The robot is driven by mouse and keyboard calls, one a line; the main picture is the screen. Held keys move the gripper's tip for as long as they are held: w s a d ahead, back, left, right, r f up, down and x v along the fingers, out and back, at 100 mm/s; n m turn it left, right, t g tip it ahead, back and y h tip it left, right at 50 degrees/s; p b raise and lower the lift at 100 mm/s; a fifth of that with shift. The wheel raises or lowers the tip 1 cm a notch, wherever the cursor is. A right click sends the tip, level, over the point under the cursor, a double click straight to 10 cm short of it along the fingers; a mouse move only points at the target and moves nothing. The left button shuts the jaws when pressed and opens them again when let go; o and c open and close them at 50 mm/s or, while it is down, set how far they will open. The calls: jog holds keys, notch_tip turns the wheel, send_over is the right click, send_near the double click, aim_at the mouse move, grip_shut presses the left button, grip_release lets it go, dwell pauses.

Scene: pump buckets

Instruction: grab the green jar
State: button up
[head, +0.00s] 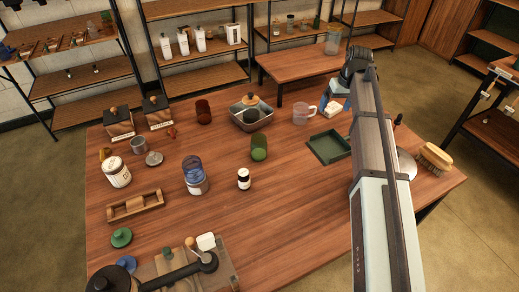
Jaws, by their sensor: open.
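The green jar (258,142) is a small see-through green cylinder on the wooden table, near its middle. It seems to stand upright; its lower front is a brighter, rounded green. Nothing touches it that I can see. My arm rises along the right side of the view to a dark joint at the table's far right.
A metal pan (236,118) stands behind the jar, a green tray (328,147) to its right. A clear mug (303,114) is behind right.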

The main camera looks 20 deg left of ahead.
jog(key=s+a+r+n, duration=0.1)
jog(key=s+a+n, duration=0.5)
jog(key=s+a, duration=0.5)
jog(key=n+g+h, duration=0.1)
jog(key=n+h, duration=0.1)
jog(key=n, duration=0.3)
send_near(259, 147)
jog(key=w, duration=0.3)
jog(key=shift+s+a+f, duration=0.1)
jog(key=shift+a+f, duration=0.05)
jog(key=shift+f, duration=3.05)
jog(key=shift+s+a+f, duration=0.1)
jog(key=shift+a+f, duration=0.05)
jog(key=shift+f, duration=3.05)
jog(key=shift+c, duration=0.2)
jog(key=c, duration=1.2)
